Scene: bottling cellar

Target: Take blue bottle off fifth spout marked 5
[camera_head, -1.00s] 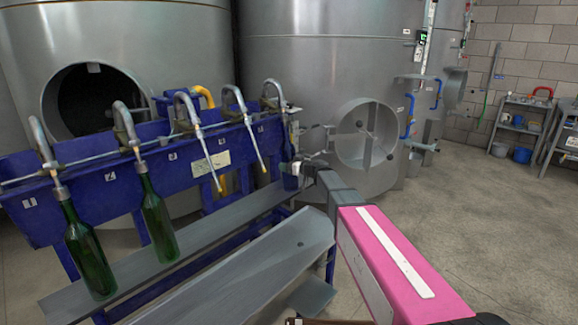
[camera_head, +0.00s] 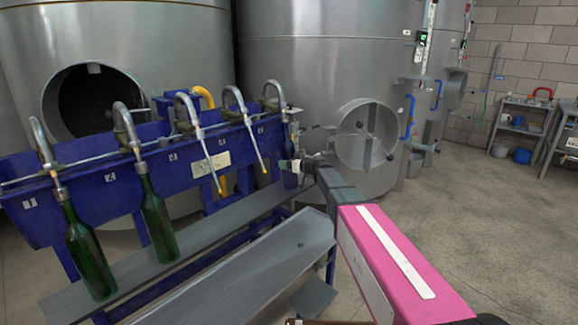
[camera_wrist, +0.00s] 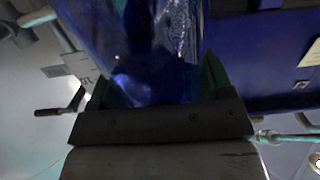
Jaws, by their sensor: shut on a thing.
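The blue bottle (camera_head: 291,180) hangs at the right end of the filler, at the fifth spout (camera_head: 273,92). In the head view only a narrow part of it shows around my gripper. In the wrist view the blue glass (camera_wrist: 140,45) fills the upper middle, between the jaws. My gripper (camera_head: 290,165) is shut on the blue bottle from the right, and its green finger pads show on both sides of the glass in the wrist view. I cannot tell whether the bottle's mouth is still around the spout.
Two green bottles (camera_head: 88,250) (camera_head: 158,220) hang on the first two spouts at the left. The third and fourth spouts are empty. A grey shelf (camera_head: 215,228) runs below the spouts, with a sloping tray (camera_head: 245,265) in front. Steel tanks (camera_head: 320,60) stand behind.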

